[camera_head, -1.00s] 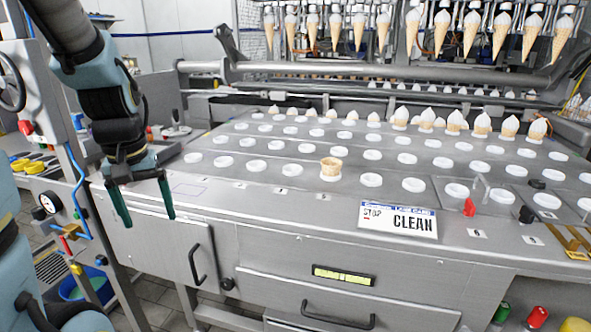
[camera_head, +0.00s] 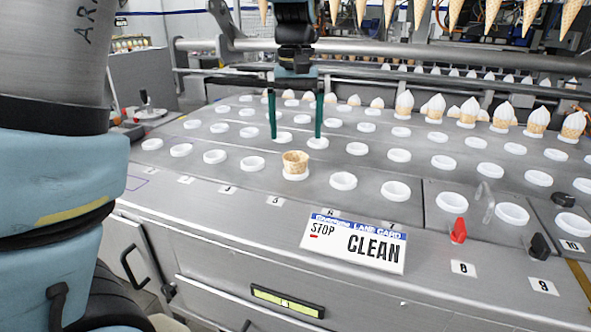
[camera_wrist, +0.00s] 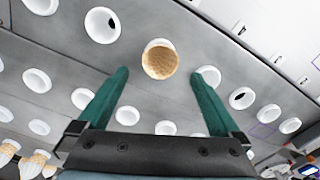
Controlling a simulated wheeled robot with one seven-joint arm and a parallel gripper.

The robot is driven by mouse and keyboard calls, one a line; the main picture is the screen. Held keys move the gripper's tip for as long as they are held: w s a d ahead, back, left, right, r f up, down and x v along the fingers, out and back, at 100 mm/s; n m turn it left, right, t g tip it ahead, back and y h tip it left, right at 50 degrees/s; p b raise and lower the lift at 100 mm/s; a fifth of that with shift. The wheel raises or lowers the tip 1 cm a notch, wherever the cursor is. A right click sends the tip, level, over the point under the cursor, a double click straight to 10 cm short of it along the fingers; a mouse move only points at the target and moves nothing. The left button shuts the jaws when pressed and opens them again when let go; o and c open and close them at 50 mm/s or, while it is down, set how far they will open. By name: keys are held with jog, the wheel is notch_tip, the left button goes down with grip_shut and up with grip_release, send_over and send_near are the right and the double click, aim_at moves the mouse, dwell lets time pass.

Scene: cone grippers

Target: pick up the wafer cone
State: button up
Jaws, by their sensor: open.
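The wafer cone (camera_head: 295,162) is a short, tan, empty cone standing upright in a white ring holder on the metal table, in the middle of the head view. In the wrist view the cone (camera_wrist: 160,61) shows its open mouth, just beyond the fingertips and between their lines. My gripper (camera_head: 296,138) has two green fingers pointing down, spread apart and empty. In the head view it appears above and behind the cone. The fingers (camera_wrist: 160,74) do not touch the cone.
Rows of white ring holders (camera_head: 343,181) cover the table. Cream-topped cones (camera_head: 468,112) stand at the back right. A sign reading CLEAN (camera_head: 354,241) lies near the front edge, with a red knob (camera_head: 458,230) to its right. More cones (camera_head: 455,14) hang at the back.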

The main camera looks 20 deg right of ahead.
aim_at(296, 156)
notch_tip(296, 156, down, 6)
jog(key=shift+f+p, duration=0.25)
jog(key=shift+p, duration=0.35)
jog(key=c, duration=0.8)
jog(key=shift+r, duration=0.1)
